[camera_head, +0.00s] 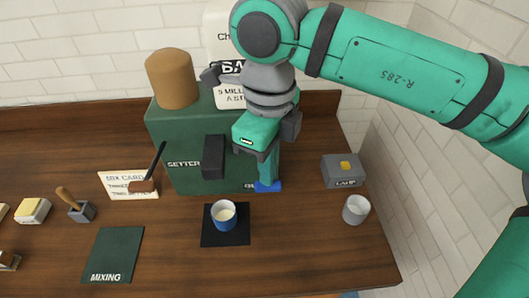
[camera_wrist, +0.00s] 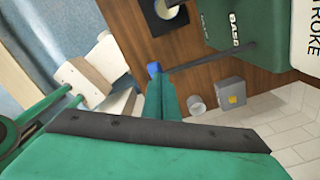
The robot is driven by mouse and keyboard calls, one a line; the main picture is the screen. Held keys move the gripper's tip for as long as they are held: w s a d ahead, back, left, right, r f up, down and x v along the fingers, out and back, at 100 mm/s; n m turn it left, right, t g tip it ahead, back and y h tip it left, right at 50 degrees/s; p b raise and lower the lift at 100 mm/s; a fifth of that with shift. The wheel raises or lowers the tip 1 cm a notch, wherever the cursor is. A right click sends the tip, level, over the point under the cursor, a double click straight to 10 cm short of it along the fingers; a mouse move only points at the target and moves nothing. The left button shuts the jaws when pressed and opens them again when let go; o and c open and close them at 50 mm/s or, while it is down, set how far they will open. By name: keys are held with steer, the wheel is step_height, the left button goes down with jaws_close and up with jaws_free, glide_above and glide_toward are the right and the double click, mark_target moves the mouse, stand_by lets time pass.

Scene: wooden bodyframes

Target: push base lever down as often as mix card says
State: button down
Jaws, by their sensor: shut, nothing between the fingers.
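The green dispenser box (camera_head: 185,130) stands against the back wall, with a SETTER label and a partly hidden label by my gripper; the wrist view reads BASE on it (camera_wrist: 236,25). My gripper (camera_head: 266,172) is shut and points down in front of the box's right part. Its tip is at the blue base lever (camera_head: 268,187), apparently touching it. The wrist view also shows the blue lever end (camera_wrist: 154,68) at the fingertips, with a dark bar running to the box. The mix card (camera_head: 118,180) lies left, partly covered; its lines are hard to read.
The grey LAMP box (camera_head: 342,172) and a clear cup (camera_head: 356,210) are at right. A black setter lever (camera_head: 213,157) is left of my gripper. A green MIXING mat (camera_head: 115,250) lies front left.

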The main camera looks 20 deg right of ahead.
steer(key=shift+f, duration=0.1)
steer(key=shift+r, duration=2.95)
steer(key=shift+f, duration=0.1)
steer(key=shift+f, duration=2.9)
steer(key=shift+r, duration=3)
steer(key=shift+f, duration=0.1)
